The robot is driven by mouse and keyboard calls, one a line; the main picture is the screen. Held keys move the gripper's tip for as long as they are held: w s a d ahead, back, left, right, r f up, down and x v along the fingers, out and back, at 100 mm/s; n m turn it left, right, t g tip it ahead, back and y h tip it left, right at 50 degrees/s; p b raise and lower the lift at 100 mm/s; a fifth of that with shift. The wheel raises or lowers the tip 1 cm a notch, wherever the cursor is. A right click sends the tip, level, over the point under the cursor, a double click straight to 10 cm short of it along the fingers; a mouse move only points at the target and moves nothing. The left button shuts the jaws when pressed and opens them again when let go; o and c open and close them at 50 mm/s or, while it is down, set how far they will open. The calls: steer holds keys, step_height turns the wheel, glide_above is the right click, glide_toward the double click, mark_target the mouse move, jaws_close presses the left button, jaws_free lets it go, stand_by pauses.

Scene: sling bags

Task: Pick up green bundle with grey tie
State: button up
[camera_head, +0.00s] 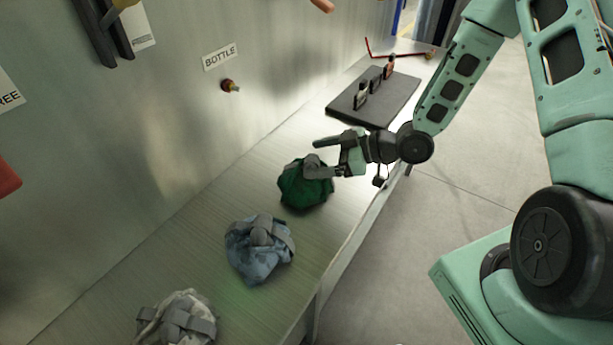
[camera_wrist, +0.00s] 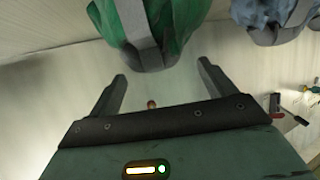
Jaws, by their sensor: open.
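The green bundle with a grey tie (camera_head: 303,190) sits on the light bench, beyond the blue-grey bundle in the head view. In the wrist view the green bundle (camera_wrist: 185,20) is at the top centre, with its grey tie (camera_wrist: 140,35) hanging over it. My gripper (camera_head: 312,158) is at the far upper side of the green bundle in the head view, one finger overlapping its top in the picture. In the wrist view my gripper (camera_wrist: 161,78) has its two fingers wide apart with nothing between them, and the bundle lies past the fingertips. Whether they touch cannot be told.
A blue-grey bundle (camera_head: 258,250) and a pale camouflage bundle (camera_head: 178,320) lie nearer on the bench (camera_head: 225,195). A dark mat (camera_head: 375,97) with small dark items lies farther along. A wall (camera_head: 130,120) with a BOTTLE label (camera_head: 219,57) borders the left side.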

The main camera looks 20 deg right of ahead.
mark_target(311, 158)
steer(key=p+x, duration=0.2)
steer(key=x, duration=0.2)
steer(key=shift+w+a+p, duration=0.15)
steer(key=shift+w+p, duration=0.1)
steer(key=shift+p, duration=0.05)
steer(key=shift+w+a+f, duration=0.2)
steer(key=shift+a+f, duration=0.05)
steer(key=shift+f, duration=0.1)
jaws_close()
